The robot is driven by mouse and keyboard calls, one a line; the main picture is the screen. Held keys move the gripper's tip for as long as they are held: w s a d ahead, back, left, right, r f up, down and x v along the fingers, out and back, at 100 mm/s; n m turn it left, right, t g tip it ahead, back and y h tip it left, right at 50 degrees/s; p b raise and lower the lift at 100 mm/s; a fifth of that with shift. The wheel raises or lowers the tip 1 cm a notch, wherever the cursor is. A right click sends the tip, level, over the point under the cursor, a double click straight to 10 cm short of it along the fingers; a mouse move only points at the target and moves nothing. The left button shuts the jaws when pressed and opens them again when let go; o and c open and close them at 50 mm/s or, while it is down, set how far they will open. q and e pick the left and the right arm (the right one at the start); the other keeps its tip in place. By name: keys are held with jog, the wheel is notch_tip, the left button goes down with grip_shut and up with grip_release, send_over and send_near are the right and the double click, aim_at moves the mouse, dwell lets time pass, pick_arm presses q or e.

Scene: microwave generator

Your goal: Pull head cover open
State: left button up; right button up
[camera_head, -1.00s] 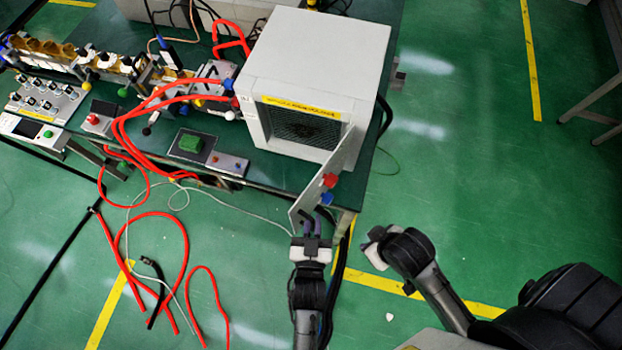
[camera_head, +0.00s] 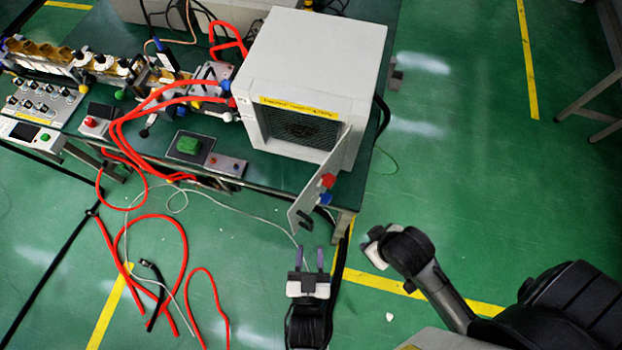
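The head cover is a grey-white door panel (camera_head: 308,206) on the front of the white box (camera_head: 313,60). It stands swung open, hinged at the box's right side, with red and blue knobs on its outer face. The dark front opening of the box shows behind it. My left gripper (camera_head: 310,257) is just below the panel's free lower end, apart from it. Its two purple-grey fingers are spread, with nothing between them. My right gripper (camera_head: 374,248) is to the right of the table corner, away from the panel. Its fingers cannot be made out.
The box stands on a dark green table (camera_head: 262,190) with a green button box (camera_head: 188,145) and red hoses. More red hoses (camera_head: 186,262) and a thin cable lie on the floor at left.

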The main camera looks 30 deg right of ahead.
pick_arm(q)
jog(key=v, duration=0.6)
jog(key=shift+s, duration=0.15)
